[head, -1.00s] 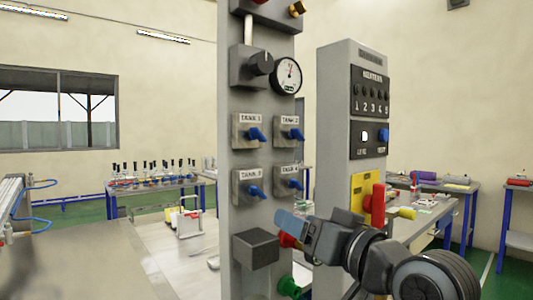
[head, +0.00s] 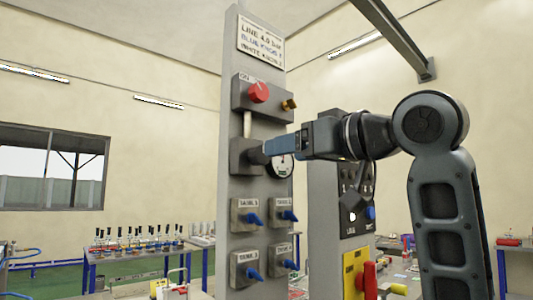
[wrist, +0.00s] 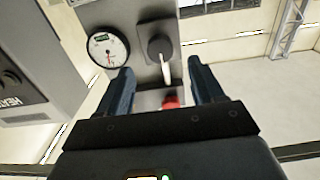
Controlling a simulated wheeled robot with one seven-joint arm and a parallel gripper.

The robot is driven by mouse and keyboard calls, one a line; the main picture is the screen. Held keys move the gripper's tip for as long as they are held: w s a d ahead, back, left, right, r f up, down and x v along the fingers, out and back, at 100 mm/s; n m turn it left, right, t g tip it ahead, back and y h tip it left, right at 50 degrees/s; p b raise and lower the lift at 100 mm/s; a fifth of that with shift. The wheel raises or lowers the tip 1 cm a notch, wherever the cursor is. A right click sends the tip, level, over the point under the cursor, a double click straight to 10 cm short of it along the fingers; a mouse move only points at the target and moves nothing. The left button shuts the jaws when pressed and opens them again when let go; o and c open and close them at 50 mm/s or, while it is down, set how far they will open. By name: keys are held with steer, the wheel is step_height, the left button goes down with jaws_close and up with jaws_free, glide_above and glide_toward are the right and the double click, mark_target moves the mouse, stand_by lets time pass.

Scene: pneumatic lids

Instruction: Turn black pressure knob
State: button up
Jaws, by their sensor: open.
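The black pressure knob (head: 257,156) sits on a grey box on the tall grey panel, left of a round white gauge (head: 285,167). My gripper (head: 269,147) reaches in from the right, its blue fingers close to the knob and partly over the gauge. In the wrist view the black knob (wrist: 158,47) lies just beyond and between the tips of my open gripper (wrist: 159,66). The gauge (wrist: 108,48) shows to the left there. Whether a finger touches the knob cannot be told. The gauge reading is too small to tell.
A red knob (head: 258,92) and a brass fitting (head: 289,105) are above. Blue tank valves (head: 253,218) are below. A second grey cabinet (head: 324,190) stands right, with a red handle (head: 370,280) on a yellow plate. A sign (head: 261,40) tops the panel.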

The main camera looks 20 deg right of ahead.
mark_target(259, 155)
steer(key=p+x, duration=0.1)
steer(key=x, duration=0.5)
steer(key=shift+w, duration=0.4)
steer(key=shift+a, duration=0.1)
steer(key=shift+c, duration=0.2)
steer(key=c, duration=1)
steer(key=shift+f+n, duration=0.1)
steer(key=shift+n, duration=0.2)
steer(key=n+b, duration=0.2)
steer(key=n, duration=0.9)
